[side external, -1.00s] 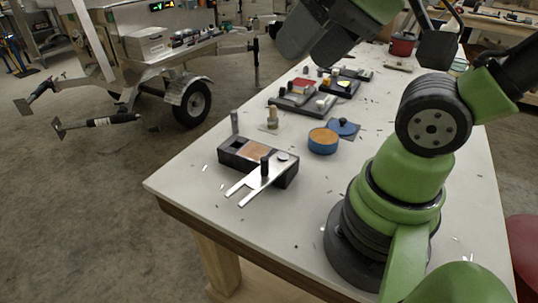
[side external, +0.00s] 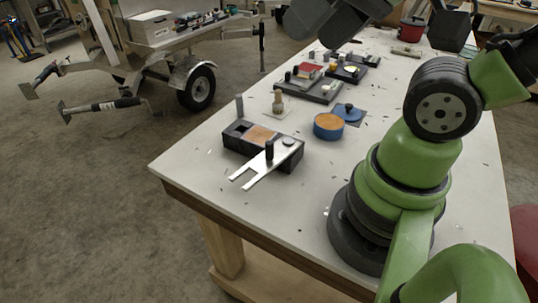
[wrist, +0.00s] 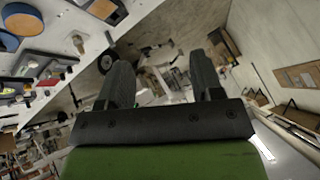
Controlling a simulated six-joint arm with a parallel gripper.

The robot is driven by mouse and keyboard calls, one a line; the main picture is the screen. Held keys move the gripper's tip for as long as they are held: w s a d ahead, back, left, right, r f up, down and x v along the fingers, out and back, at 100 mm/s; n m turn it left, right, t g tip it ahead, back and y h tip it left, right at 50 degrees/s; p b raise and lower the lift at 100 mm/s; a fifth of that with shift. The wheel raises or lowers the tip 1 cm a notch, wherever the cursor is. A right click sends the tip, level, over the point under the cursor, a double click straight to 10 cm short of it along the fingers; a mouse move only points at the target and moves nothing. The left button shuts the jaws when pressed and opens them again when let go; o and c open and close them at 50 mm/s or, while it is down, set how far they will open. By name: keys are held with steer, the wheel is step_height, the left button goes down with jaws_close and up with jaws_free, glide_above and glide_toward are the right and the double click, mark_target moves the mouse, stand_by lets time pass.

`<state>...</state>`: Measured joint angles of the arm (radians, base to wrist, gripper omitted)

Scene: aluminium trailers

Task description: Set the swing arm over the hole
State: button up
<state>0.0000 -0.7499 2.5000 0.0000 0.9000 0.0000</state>
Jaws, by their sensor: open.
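The swing arm (side external: 263,165) is a flat silver plate with a forked end and an upright black knob (side external: 269,150). It is pivoted at a round grey cap on the right end of a black block (side external: 289,162). Its fork sticks out past the block's front edge. A dark square hole (side external: 238,129) is open at the block's left end, beside a brown square panel (side external: 260,134); the swing arm is not over it. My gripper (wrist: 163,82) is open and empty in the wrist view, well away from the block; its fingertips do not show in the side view.
A grey peg (side external: 239,105) and a brass knob on a card (side external: 278,104) stand behind the block. A blue tin (side external: 328,127) and a blue lid (side external: 348,112) lie to the right. Dark trays (side external: 310,88) sit farther back. The front-left table top is clear.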

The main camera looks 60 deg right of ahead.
steer(key=c, duration=0.3)
steer(key=g+h, duration=0.2)
steer(key=g, duration=0.5)
glide_above(269, 142)
step_height(269, 142, down, 15)
step_height(269, 142, down, 10)
steer(key=shift+r, duration=0.15)
jaws_close()
